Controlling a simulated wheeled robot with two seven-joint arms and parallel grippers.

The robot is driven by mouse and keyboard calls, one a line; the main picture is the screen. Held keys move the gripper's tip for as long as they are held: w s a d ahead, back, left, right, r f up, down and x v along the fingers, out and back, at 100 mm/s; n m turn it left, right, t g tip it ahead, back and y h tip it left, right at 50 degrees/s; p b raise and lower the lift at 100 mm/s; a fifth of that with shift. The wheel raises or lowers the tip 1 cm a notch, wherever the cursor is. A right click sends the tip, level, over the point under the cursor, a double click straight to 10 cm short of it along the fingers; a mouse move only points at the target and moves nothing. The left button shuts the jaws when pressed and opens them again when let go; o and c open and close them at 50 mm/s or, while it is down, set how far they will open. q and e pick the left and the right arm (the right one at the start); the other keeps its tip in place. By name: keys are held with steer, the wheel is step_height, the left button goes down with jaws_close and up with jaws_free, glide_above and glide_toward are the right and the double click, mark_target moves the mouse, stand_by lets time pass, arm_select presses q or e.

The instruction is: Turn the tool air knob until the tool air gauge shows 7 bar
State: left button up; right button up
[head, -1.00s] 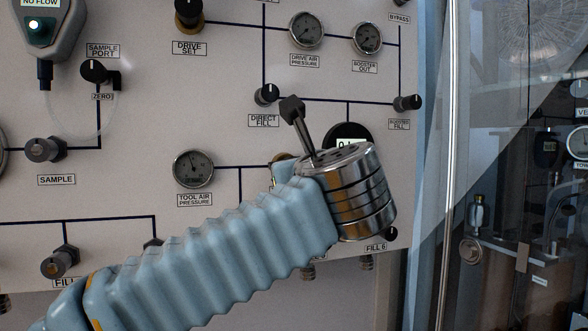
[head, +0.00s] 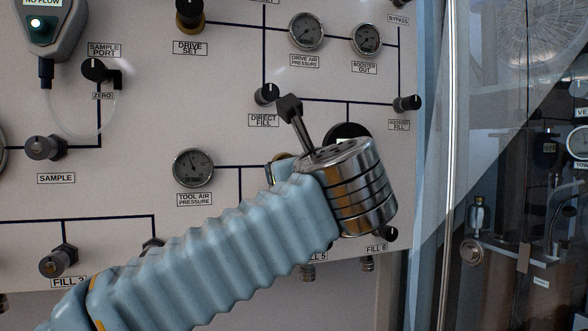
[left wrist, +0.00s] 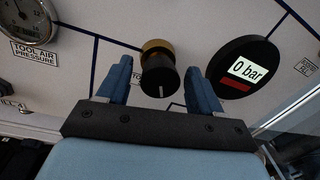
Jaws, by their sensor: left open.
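The tool air gauge (head: 193,168) is a round dial on the pale panel in the head view, its needle pointing up and slightly left; its numbers are too small to read. Part of it shows at the upper left of the left wrist view (left wrist: 28,20). A black knob with a brass collar (left wrist: 158,78), joined by a line to that gauge, stands in the middle of the left wrist view. My left gripper (left wrist: 157,92) is open, its blue fingers on either side of the knob with visible gaps. In the head view, my wrist hides most of the knob. My right gripper is not in view.
A round black digital display (left wrist: 243,68) reading 0 bar sits close right of my fingers. The drive set knob (head: 189,14), direct fill knob (head: 267,94) and two upper gauges are on the panel above. A vertical metal rail (head: 449,150) stands at right.

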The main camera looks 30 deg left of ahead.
arm_select(q)
steer(key=v, duration=1.3)
steer(key=shift+s+d+b, duration=0.25)
steer(key=shift+s+b, duration=0.1)
steer(key=shift+b, duration=0.05)
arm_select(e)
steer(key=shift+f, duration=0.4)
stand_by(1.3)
